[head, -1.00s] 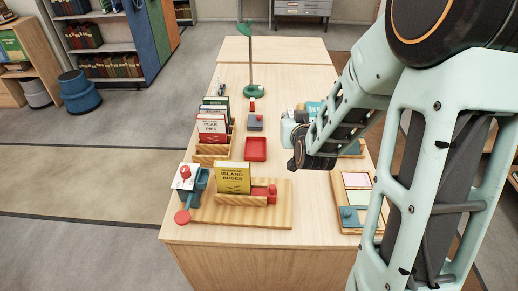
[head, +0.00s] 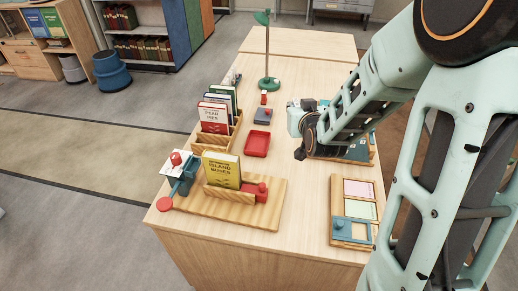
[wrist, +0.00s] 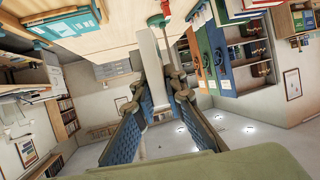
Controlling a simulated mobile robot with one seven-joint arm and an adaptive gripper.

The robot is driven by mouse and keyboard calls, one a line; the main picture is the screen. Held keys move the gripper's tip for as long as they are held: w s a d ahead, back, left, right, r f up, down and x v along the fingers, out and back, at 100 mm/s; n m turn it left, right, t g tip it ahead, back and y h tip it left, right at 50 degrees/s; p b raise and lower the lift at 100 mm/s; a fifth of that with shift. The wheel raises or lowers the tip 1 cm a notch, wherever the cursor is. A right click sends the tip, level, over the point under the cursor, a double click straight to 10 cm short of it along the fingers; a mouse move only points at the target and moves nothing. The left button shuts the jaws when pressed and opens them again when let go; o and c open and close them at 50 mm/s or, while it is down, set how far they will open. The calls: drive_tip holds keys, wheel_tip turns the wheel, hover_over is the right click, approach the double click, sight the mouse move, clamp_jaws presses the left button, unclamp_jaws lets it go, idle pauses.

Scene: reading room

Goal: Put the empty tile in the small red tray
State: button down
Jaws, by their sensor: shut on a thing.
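The small red tray (head: 257,144) lies in the middle of the table and looks empty in the head view. My gripper (wrist: 160,98) shows in the wrist view with its two blue-padded fingers shut on a pale, narrow slab (wrist: 149,62). The slab seems to be seen nearly edge-on, so I cannot tell its face or whether it is the empty tile. In the head view my arm hides the fingers and the slab. My wrist is above the table, to the right of the red tray and apart from it.
A wooden board (head: 336,215) with coloured panels and a blue frame (head: 352,230) lies front right. A book rack (head: 218,143) stands left of the tray. A yellow book (head: 221,170) stands on a front board. A green lamp (head: 268,83) stands behind.

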drive_tip(key=w+a+f+n+g+y+b, duration=0.1)
drive_tip(key=a+f+n+y+b, duration=0.3)
drive_tip(key=a+b, duration=0.45)
drive_tip(key=a+f+n+g+y+b, duration=0.1)
drive_tip(key=a+f+n+y+b, duration=0.1)
drive_tip(key=a+f+b, duration=0.65)
hover_over(256, 146)
drive_tip(key=f, duration=0.6)
drive_tip(key=shift+s+a, duration=0.15)
drive_tip(key=shift+s, duration=0.1)
drive_tip(key=shift+w+f, duration=0.2)
drive_tip(key=shift+f, duration=0.3)
drive_tip(key=shift+w+d+f+b, duration=0.1)
drive_tip(key=shift+f+b, duration=0.05)
drive_tip(key=shift+f, duration=0.65)
drive_tip(key=shift+w+d+f+b, duration=0.1)
drive_tip(key=shift+f+b, duration=0.05)
drive_tip(key=shift+f, duration=0.6)
